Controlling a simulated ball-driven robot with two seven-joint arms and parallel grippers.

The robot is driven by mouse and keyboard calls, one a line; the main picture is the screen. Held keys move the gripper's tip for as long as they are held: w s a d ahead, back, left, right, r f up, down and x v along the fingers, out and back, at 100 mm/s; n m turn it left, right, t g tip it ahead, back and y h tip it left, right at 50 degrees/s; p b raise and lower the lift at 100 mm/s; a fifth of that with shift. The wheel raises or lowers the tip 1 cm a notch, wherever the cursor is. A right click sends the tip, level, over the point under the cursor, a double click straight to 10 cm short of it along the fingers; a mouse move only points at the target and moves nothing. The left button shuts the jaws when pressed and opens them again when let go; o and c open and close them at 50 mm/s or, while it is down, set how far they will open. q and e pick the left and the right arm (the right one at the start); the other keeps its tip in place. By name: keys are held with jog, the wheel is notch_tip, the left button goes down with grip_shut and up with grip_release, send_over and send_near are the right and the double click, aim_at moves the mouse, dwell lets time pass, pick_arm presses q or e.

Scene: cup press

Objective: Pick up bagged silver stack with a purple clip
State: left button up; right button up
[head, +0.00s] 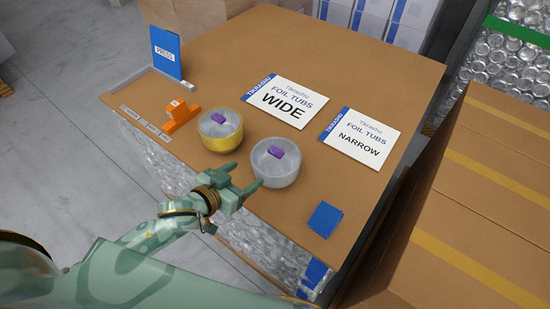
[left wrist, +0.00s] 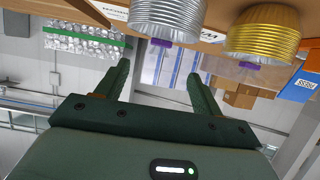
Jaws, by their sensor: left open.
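The bagged silver stack (head: 275,173) stands on the brown table near its front edge, with a purple clip (head: 277,153) on top. In the left wrist view the silver stack (left wrist: 166,14) is at the top edge, upside down, with its purple clip (left wrist: 161,43) below it. My left gripper (head: 243,177) is open and empty, close to the front left of the silver stack. In the left wrist view its two fingers (left wrist: 159,78) reach up with a gap between them. I cannot tell whether a fingertip touches the bag. My right gripper is not in view.
A gold stack (head: 221,142) with its own purple clip (head: 218,118) stands just left of the silver one. Behind are WIDE (head: 287,102) and NARROW (head: 360,138) cards. An orange block (head: 183,116), a blue PRESS sign (head: 166,53) and a blue card (head: 325,219) also occupy the table.

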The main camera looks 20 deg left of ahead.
pick_arm(q)
send_near(273, 153)
jog(key=x, duration=0.5)
jog(key=shift+d+f+b, duration=0.2)
jog(key=shift+f+b, duration=0.15)
jog(key=x, duration=0.6)
jog(key=shift+w+r, duration=0.25)
jog(key=shift+s+a, duration=0.1)
jog(key=c, duration=1.4)
